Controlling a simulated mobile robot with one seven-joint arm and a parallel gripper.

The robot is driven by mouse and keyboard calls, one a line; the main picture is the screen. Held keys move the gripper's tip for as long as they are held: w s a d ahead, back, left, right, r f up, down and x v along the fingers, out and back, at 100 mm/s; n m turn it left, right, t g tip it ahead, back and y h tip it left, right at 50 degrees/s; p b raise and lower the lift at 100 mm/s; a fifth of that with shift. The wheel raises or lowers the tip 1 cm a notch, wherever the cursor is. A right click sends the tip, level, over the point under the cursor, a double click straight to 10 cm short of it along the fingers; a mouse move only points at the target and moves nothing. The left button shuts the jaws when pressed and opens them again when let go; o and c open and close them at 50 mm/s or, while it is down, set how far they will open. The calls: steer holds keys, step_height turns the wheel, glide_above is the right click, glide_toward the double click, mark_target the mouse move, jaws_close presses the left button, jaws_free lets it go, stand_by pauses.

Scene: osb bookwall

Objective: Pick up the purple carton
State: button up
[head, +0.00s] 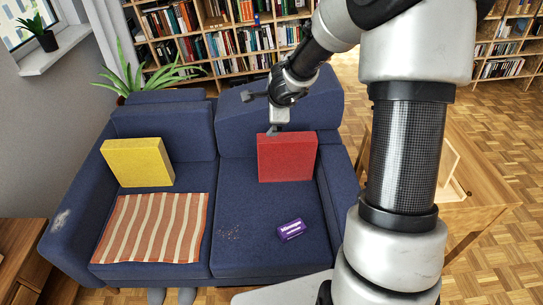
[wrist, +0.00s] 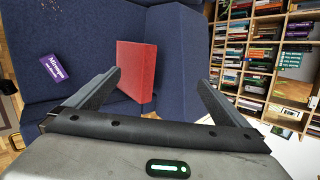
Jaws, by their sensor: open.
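The purple carton (head: 291,230) is a small box with white lettering, lying on the right seat of the blue sofa (head: 240,258). In the wrist view the carton (wrist: 58,68) shows at the left, beyond and outside the left finger. My gripper (head: 262,108) is up near the sofa's backrest, above the red cushion and well away from the carton. In the wrist view my gripper (wrist: 158,80) has its two fingers spread wide, with nothing held between them.
A red cushion (head: 287,157) leans on the backrest below my gripper. A yellow cushion (head: 138,162) and a striped cloth (head: 152,228) are on the left seat. Bookshelves (head: 235,40) stand behind, and a wooden table (head: 480,207) is at the right. The seat around the carton is mostly clear.

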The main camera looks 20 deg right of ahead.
steer(key=s+d+f+m+g+h+b, duration=0.1)
steer(key=d+f+m, duration=0.2)
steer(key=f, duration=0.4)
steer(key=d+f+m+g+b, duration=0.1)
steer(key=d+f+m, duration=0.1)
steer(key=f, duration=0.5)
steer(key=m+g+y+b, duration=0.1)
steer(key=m+g+b, duration=0.5)
steer(key=m, duration=0.2)
glide_above(292, 229)
step_height(292, 229, down, 31)
steer(key=shift+f, duration=0.1)
steer(key=shift+d+f+b, duration=0.1)
steer(key=shift+f+b, duration=1.2)
steer(key=shift+f, duration=1.8)
steer(key=c, duration=0.9)
